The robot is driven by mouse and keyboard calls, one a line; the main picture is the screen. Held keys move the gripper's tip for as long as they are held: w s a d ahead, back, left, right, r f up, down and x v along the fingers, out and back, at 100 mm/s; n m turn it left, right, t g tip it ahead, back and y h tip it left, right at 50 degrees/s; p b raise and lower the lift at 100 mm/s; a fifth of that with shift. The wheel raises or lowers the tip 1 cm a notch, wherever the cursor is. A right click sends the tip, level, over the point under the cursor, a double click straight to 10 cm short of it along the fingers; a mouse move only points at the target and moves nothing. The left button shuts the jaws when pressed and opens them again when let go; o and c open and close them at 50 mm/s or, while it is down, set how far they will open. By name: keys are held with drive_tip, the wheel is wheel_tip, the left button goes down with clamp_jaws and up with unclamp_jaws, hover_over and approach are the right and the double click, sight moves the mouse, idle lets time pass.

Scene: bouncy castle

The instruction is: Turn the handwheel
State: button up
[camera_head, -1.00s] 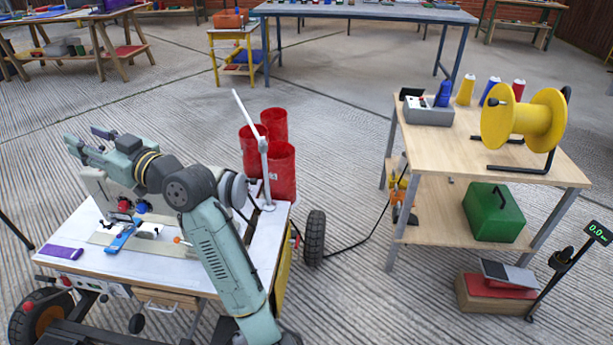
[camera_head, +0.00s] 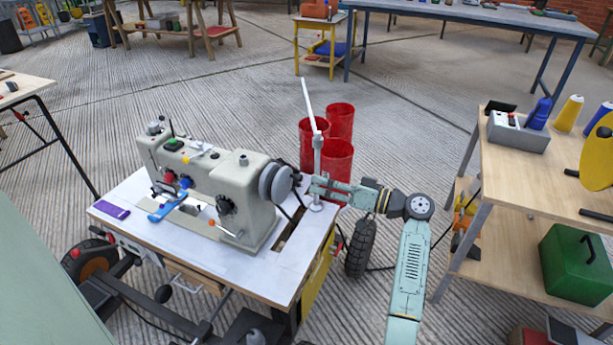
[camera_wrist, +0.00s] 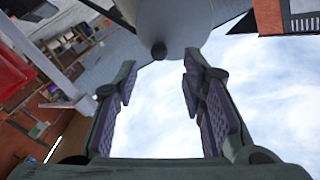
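The handwheel (camera_head: 272,184) is a grey disc on the right end of the beige sewing machine (camera_head: 205,180). A dark part shows at its outer face. My gripper (camera_head: 310,188) is just right of the handwheel, pointing left at it. In the wrist view my gripper (camera_wrist: 160,72) is open, with nothing between its two fingers. A grey round body, which looks like the handwheel (camera_wrist: 172,20), is ahead at the top, with a small dark knob (camera_wrist: 159,50) near the gap between the fingertips. I cannot tell whether any finger touches it.
The machine stands on a white-topped table (camera_head: 265,262). A white post (camera_head: 316,160) rises close to my gripper, with red bins (camera_head: 337,160) behind. A wooden workbench (camera_head: 540,185) with a green box (camera_head: 575,262) is at the right. Open floor lies between.

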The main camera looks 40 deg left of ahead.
sight(302, 178)
drive_tip(key=p+x, duration=0.1)
drive_tip(key=x, duration=0.5)
drive_tip(key=shift+w, duration=0.1)
drive_tip(key=shift+c, duration=0.2)
clamp_jaws()
